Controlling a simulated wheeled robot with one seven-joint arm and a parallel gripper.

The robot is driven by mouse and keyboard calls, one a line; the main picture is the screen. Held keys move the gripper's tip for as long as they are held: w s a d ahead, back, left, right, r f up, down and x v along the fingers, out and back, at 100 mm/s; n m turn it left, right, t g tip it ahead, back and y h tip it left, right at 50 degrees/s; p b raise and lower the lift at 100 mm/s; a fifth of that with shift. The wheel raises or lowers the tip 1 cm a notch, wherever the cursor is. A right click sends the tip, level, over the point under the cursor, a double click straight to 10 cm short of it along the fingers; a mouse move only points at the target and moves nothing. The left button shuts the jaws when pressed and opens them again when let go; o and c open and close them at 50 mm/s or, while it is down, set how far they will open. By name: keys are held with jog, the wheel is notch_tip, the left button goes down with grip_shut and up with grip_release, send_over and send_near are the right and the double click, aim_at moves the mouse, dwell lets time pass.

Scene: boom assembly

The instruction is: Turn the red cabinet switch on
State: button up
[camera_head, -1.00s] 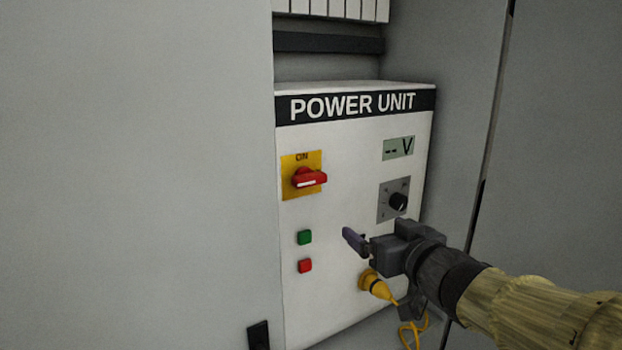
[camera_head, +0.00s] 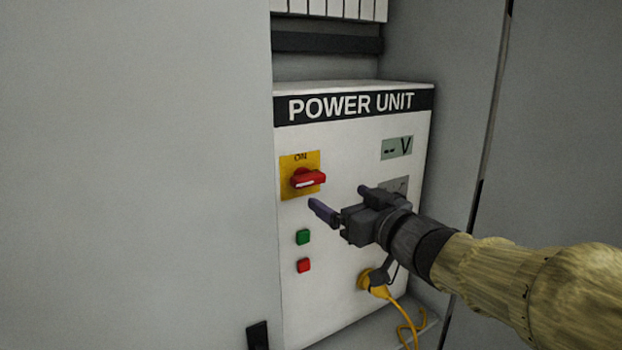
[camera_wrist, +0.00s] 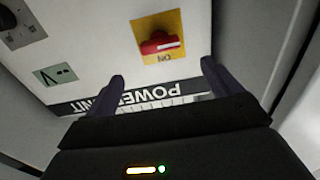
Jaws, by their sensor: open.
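The red switch (camera_head: 308,179) is a rotary handle on a yellow plate (camera_head: 287,190) marked "ON", at the upper left of the white power unit (camera_head: 340,300). Its handle lies roughly horizontal. My gripper (camera_head: 338,200) is just to the right of and below the switch in the head view, apart from it. In the wrist view the gripper (camera_wrist: 160,82) is open and empty. There the red switch (camera_wrist: 160,43) shows upside down beyond the fingertips, between the two fingers' lines.
A green button (camera_head: 303,237) and a red button (camera_head: 303,265) sit below the switch. A yellow plug (camera_head: 375,283) with a cable is at the lower right. A display (camera_head: 397,148) reads "-- V". Cabinet walls (camera_head: 140,170) flank the unit.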

aim_at(312, 181)
jog(key=p+x, duration=0.2)
jog(key=x, duration=1)
jog(key=shift+w+a, duration=0.15)
jog(key=shift+c, duration=0.2)
jog(key=c, duration=0.9)
